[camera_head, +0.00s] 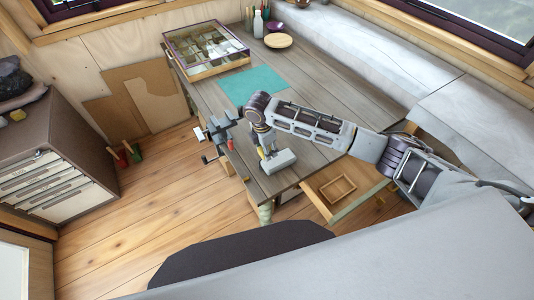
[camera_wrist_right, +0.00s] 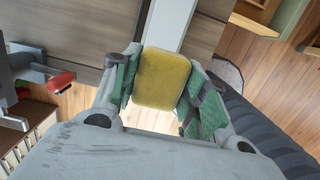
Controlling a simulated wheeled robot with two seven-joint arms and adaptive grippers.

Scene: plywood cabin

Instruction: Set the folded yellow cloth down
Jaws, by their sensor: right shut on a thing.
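The folded yellow cloth (camera_wrist_right: 163,78) is a small thick pad between the green-lined fingers of my right gripper (camera_wrist_right: 158,92) in the right wrist view. The fingers are shut on it from both sides. In the head view my right gripper (camera_head: 265,146) points down over the near end of the workbench (camera_head: 310,107); only a sliver of yellow shows there. A pale grey block (camera_head: 281,161) lies on the bench right by the gripper, and shows beyond the cloth in the wrist view (camera_wrist_right: 172,26). I cannot tell whether the cloth touches it. My left gripper is not in view.
A vise (camera_head: 218,130) with a red-tipped handle sits at the bench's left edge. A teal mat (camera_head: 250,84), a glass-topped case (camera_head: 205,48) and a wooden plate (camera_head: 278,40) lie farther back. An open drawer (camera_head: 345,190) juts out at the near right. The bench's right part is bare.

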